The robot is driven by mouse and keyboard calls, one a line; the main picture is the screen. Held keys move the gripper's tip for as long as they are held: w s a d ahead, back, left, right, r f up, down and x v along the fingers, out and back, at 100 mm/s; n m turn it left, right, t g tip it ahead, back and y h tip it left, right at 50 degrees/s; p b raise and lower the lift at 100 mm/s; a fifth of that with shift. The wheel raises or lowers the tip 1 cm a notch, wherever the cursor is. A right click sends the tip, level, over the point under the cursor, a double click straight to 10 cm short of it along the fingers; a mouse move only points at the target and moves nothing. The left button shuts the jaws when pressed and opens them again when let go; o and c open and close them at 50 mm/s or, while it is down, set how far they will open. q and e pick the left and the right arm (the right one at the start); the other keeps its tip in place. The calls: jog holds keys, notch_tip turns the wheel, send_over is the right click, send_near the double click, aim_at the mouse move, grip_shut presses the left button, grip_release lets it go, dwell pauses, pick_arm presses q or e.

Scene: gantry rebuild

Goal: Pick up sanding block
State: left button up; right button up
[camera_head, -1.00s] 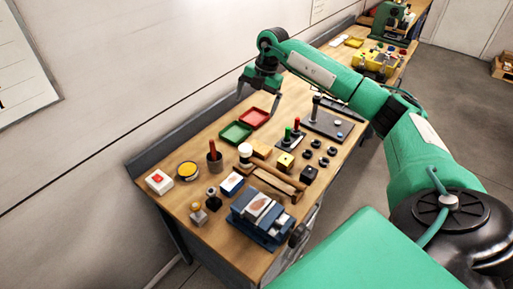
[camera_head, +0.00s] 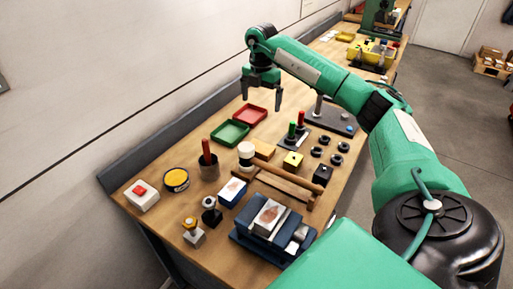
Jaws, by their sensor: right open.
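My right gripper (camera_head: 262,94) is open and empty, fingers apart and pointing down, above the far part of the wooden bench, behind the red tray. I cannot tell for sure which thing is the sanding block. A plain tan block (camera_head: 263,148) lies mid-bench, beside a white-topped cylinder (camera_head: 246,154) and nearer the camera than the gripper. My left gripper is not in view.
A red tray (camera_head: 249,115) and green tray (camera_head: 229,134) lie near the wall. A dark cup with a red handle (camera_head: 208,165), yellow tin (camera_head: 176,179), wooden bar (camera_head: 278,181) and blue vise (camera_head: 268,232) crowd the near bench. Black rings (camera_head: 323,140) lie right of centre.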

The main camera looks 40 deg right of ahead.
notch_tip(320, 180, down, 6)
jog(key=b, duration=0.4)
send_over(260, 146)
notch_tip(260, 146, down, 8)
jog(key=shift+w+d+f+p, duration=0.1)
jog(key=shift+f+p, duration=0.1)
jog(key=shift+p, duration=0.2)
jog(key=shift+f, duration=0.5)
notch_tip(260, 146, down, 4)
jog(key=shift+f+p, duration=0.2)
jog(key=shift+p, duration=0.8)
jog(key=shift+f, duration=0.25)
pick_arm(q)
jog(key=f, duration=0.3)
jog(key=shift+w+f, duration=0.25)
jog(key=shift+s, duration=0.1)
pick_arm(e)
jog(key=c, duration=0.7)
